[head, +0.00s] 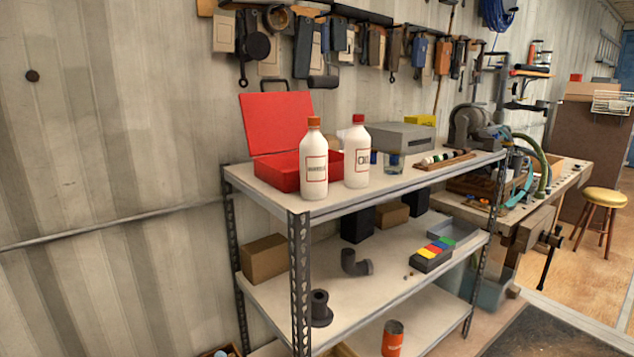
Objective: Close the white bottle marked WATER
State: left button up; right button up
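Two white bottles stand upright side by side on the top shelf of a metal rack. The left bottle (314,172) has an orange top and a red-framed label with a longer word, too small to read surely. The right bottle (357,158) has a red top and a label that seems to read OIL. Whether either top is screwed tight cannot be told. Neither of my grippers is in view.
An open red toolbox (275,171) stands close behind the bottles. A glass jar (394,163), a grey box (390,136) and a grinder (470,126) are farther along the top shelf (400,184). Tools hang on the wall above. The shelf's front edge is clear.

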aim_at(314, 148)
jog(key=z, duration=1.55)
jog(key=i, duration=2.35)
jog(key=u, duration=3.35)
